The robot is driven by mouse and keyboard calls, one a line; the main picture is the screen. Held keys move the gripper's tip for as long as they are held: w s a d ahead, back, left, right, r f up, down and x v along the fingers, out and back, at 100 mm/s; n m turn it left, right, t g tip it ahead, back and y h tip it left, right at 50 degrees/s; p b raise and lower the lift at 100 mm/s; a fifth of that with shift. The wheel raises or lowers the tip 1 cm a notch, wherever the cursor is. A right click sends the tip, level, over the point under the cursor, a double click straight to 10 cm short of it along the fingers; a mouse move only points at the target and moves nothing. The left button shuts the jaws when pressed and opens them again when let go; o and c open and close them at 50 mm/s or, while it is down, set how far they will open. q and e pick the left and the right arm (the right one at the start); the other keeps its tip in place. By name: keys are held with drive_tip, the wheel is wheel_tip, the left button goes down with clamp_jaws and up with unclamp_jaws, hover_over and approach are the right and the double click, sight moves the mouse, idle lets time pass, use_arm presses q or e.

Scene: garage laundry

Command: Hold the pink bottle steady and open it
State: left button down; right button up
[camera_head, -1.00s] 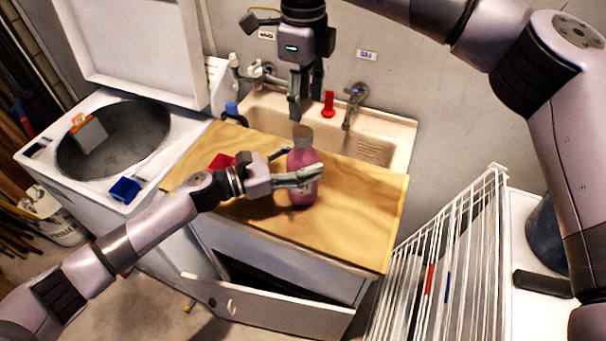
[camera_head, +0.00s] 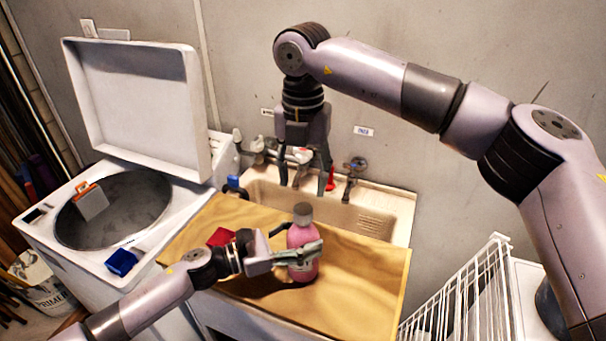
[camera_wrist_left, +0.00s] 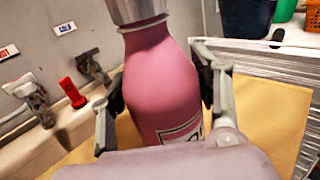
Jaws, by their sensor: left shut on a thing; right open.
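The pink bottle (camera_head: 301,268) stands upright on the wooden board (camera_head: 365,275), with its grey-brown cap (camera_head: 302,212) on. It also fills the middle of the left wrist view (camera_wrist_left: 160,85), where the cap (camera_wrist_left: 137,8) is cut off by the top edge. My left gripper (camera_head: 298,250) is shut around the bottle's body, one finger on each side. My right gripper (camera_head: 306,180) is open and empty, pointing down above and behind the cap, apart from it, with the sink behind its fingers.
The sink (camera_head: 388,208) with taps and a red item (camera_head: 331,180) lies behind the board. A washer with its lid (camera_head: 135,95) up stands left. A red object (camera_head: 220,237) lies on the board beside my left wrist. A white wire rack (camera_head: 465,290) stands right.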

sight(303, 208)
drive_tip(key=m, duration=1.5)
drive_tip(key=shift+f, duration=4)
drive_tip(key=shift+c, duration=0.3)
